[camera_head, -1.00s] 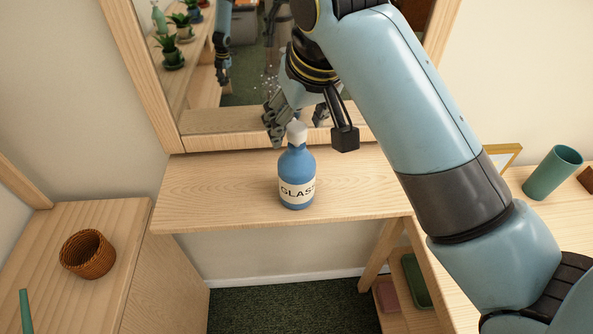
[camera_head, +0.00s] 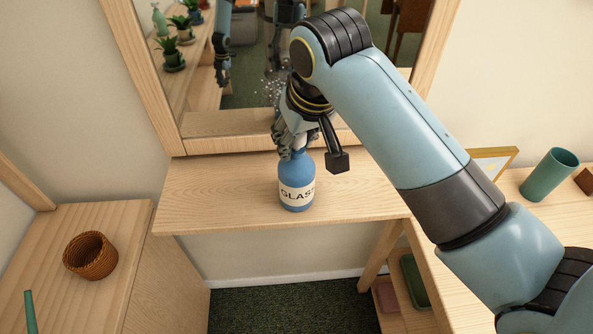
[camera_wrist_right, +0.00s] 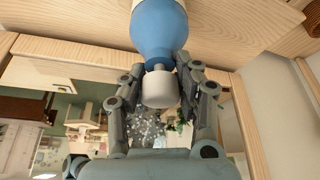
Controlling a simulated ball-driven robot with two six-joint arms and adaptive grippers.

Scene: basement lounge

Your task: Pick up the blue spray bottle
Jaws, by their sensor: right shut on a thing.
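The blue spray bottle (camera_head: 297,184) with a label reading "GLASS" stands upright on the wooden shelf (camera_head: 220,190) below the mirror. My right gripper (camera_head: 290,147) has come down over its top and is shut on the neck, hiding the white cap in the head view. In the right wrist view, the blue bottle (camera_wrist_right: 158,32) shows its white cap between the two fingers of my right gripper (camera_wrist_right: 162,72), which close in at the neck. The bottle's base rests on the shelf. My left gripper shows in neither view, apart from possible reflections.
A mirror (camera_head: 240,128) with a wooden frame stands right behind the shelf. A brown woven basket (camera_head: 90,256) sits on the left cabinet. A teal cup (camera_head: 549,174) and a picture frame (camera_head: 493,161) stand at right. The shelf is clear on both sides of the bottle.

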